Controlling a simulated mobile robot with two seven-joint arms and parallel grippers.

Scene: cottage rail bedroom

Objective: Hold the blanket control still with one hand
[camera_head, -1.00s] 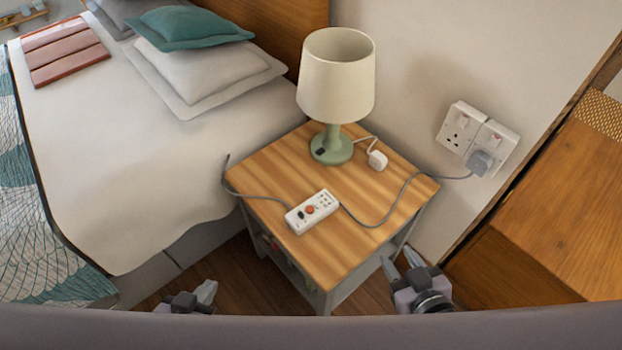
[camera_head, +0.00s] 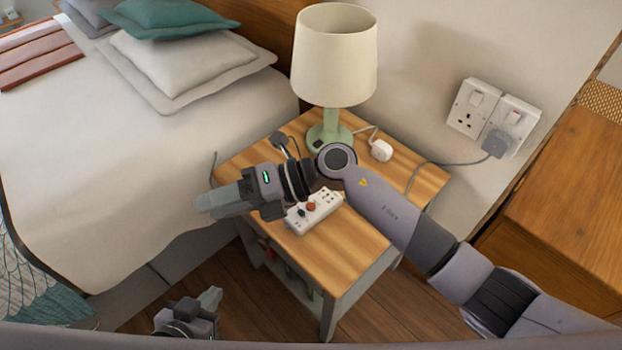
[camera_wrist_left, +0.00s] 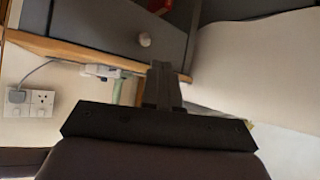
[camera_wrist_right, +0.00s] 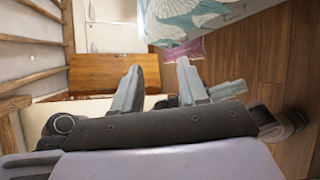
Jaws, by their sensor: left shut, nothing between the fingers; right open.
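A small white shape, probably the control (camera_wrist_left: 100,71), shows at the nightstand edge in the left wrist view. My right arm reaches across the nightstand, and its wrist hides part of the control's far edge and its left cord. My right gripper (camera_head: 207,203) is open and empty, pointing left past the control towards the bed. It also shows in the right wrist view (camera_wrist_right: 158,78). My left gripper (camera_head: 211,296) is shut and empty, low in front of the nightstand; its fingers show in the left wrist view (camera_wrist_left: 163,82).
A lamp (camera_head: 334,55) with a green base and a white plug (camera_head: 381,150) stand at the back of the nightstand. A grey cord runs to the wall socket (camera_head: 495,115). The bed (camera_head: 110,190) is at left, a wooden cabinet (camera_head: 560,190) at right.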

